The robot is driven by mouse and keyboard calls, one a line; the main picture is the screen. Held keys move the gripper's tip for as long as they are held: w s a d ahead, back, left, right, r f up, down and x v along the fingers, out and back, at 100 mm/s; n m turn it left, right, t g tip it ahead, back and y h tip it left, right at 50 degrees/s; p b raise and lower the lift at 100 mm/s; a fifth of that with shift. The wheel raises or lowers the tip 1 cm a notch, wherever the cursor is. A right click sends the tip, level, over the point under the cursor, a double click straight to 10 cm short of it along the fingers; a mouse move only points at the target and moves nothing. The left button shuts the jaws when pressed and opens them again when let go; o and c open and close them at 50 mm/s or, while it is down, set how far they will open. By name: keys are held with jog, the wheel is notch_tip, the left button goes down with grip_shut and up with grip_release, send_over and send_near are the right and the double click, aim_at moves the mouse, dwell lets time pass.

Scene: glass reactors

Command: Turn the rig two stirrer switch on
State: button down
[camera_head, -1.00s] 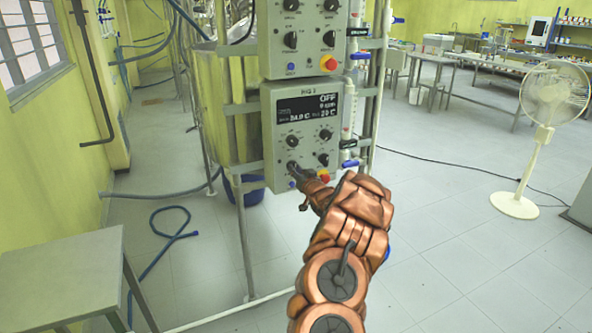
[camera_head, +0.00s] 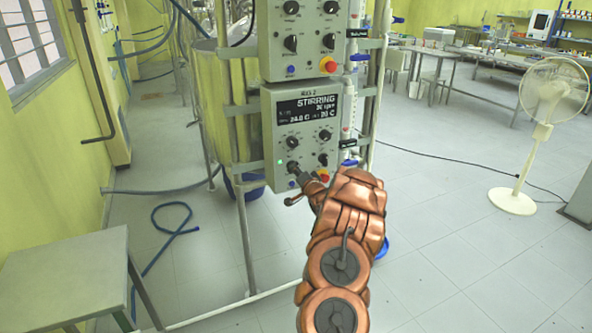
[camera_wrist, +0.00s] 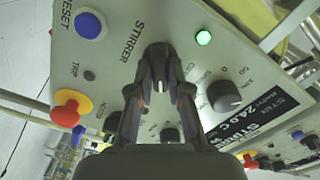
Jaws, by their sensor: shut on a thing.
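The rig two control box (camera_head: 301,139) hangs on the frame below a similar box, and its display (camera_head: 307,110) reads STIRRING. The stirrer switch (camera_wrist: 158,62) is a black knob beside the STIRRER label in the wrist view. A green lamp (camera_wrist: 203,38) near it is lit, and it also shows in the head view (camera_head: 281,162). My gripper (camera_wrist: 159,88) is shut on the stirrer switch, its two fingers on either side of the knob.
A blue reset button (camera_wrist: 90,24) and a red and yellow emergency button (camera_wrist: 68,108) are close to my gripper on the panel. The upper box (camera_head: 300,38) is just above. A grey table (camera_head: 65,270) stands left; a white fan (camera_head: 545,130) stands right.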

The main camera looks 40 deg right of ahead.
jog(key=shift+m, duration=0.3)
dwell(0.4)
jog(key=c, duration=1.1)
grip_release()
jog(key=v, duration=1.2)
jog(key=shift+a, duration=0.1)
